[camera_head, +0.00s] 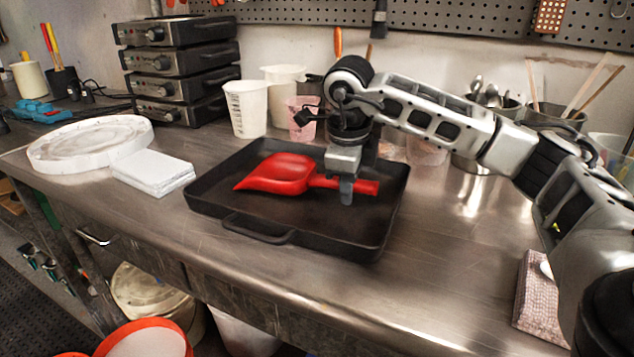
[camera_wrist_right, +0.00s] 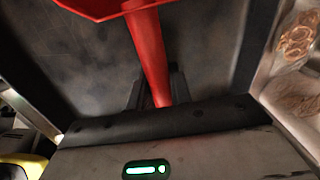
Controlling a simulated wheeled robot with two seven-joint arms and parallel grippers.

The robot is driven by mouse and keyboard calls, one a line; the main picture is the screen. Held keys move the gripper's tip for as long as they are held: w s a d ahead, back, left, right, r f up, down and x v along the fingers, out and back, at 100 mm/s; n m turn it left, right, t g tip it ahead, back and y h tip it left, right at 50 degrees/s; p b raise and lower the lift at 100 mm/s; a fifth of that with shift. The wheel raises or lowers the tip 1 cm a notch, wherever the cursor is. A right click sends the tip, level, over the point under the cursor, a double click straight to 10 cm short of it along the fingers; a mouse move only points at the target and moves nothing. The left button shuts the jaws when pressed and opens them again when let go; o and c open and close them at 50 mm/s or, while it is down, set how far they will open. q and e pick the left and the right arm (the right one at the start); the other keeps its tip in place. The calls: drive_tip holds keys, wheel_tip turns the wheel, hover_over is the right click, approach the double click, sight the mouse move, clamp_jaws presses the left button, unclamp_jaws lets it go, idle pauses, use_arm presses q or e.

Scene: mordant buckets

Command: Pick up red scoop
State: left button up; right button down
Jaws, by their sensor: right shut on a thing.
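The red scoop (camera_head: 278,174) lies over the black tray (camera_head: 231,215) in the head view, its bowl to the left and its handle to the right. My right gripper (camera_head: 346,190) comes down from above and is shut on the scoop's handle. In the right wrist view the red handle (camera_wrist_right: 147,50) runs down between the fingers of the right gripper (camera_wrist_right: 157,92), and the bowl is cut off at the top edge. I cannot tell whether the scoop touches the tray floor. My left gripper is not in view.
White measuring cups (camera_head: 246,108) stand behind the tray. A stack of white cloths (camera_head: 153,172) and a round white lid (camera_head: 90,143) lie to the left. Containers with tools (camera_head: 553,118) stand at the back right. The metal bench is clear in front of the tray.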

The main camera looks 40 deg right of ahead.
drive_tip(key=shift+r, duration=0.1)
